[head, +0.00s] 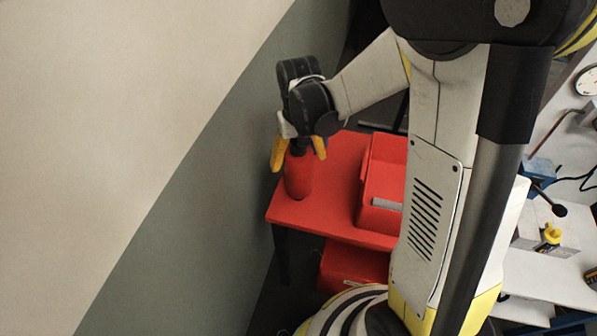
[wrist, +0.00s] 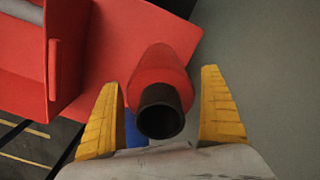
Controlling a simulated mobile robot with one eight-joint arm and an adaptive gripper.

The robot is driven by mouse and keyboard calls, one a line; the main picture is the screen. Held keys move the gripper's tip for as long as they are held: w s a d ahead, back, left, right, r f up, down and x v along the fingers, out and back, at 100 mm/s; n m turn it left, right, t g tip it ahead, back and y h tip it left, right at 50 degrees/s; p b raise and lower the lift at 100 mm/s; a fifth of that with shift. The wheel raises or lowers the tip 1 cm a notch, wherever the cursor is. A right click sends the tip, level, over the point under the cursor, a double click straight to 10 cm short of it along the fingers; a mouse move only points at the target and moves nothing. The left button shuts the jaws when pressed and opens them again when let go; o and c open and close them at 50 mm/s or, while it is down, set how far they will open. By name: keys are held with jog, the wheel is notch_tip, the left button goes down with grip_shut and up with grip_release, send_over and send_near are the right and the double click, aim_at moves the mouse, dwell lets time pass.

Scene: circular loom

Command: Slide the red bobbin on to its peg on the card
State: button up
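The red bobbin (head: 299,178) stands upright on a red table (head: 328,223), near its left end. In the wrist view the bobbin (wrist: 160,72) shows its dark hollow tube end towards the camera. My gripper (head: 297,158) is above the bobbin, its yellow fingers pointing down on either side of its top. In the wrist view my gripper (wrist: 162,82) is open, with a gap between each finger and the bobbin. I cannot make out the card or its peg in either view.
A red open bin (head: 383,180) stands on the table right of the bobbin, with a grey piece inside. A wall (head: 190,220) runs close along the table's left side. Another red box (head: 350,265) is below the table. A white bench (head: 560,268) is at the far right.

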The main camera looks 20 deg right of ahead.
jog(key=c, duration=1.4)
jog(key=shift+r, duration=0.1)
jog(key=shift+c, duration=0.2)
jog(key=shift+r, duration=0.1)
notch_tip(320, 180, up, 19)
jog(key=p, duration=1.4)
